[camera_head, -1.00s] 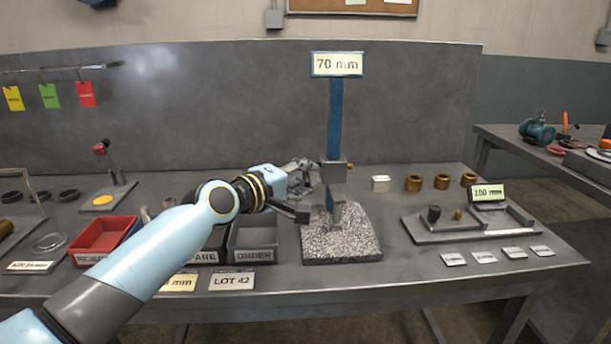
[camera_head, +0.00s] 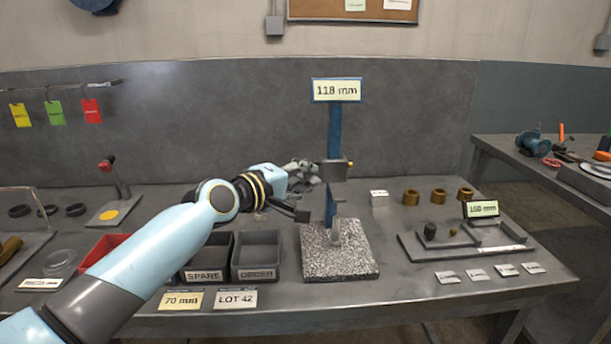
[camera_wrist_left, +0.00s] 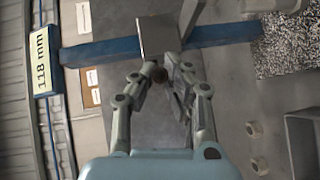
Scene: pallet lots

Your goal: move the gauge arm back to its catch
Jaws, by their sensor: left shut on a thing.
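The height gauge has a blue column (camera_head: 335,130) on a speckled stone base (camera_head: 340,262). Its sign (camera_head: 336,90) reads 118 mm; the sign also shows in the wrist view (camera_wrist_left: 41,60). A grey block (camera_head: 334,171), the sliding gauge arm, sits partway up the column, with a small yellowish bit at its right. My left gripper (camera_head: 308,170) is at the block's left side. In the wrist view its fingers (camera_wrist_left: 166,75) are closed around a small dark knob (camera_wrist_left: 157,72) beside the grey block (camera_wrist_left: 157,36). I cannot make out a catch. My right gripper is not in view.
A spare bin (camera_head: 207,272), an order bin (camera_head: 257,274) and a partly hidden red bin (camera_head: 100,246) stand left of the base. Some bench in front is clear.

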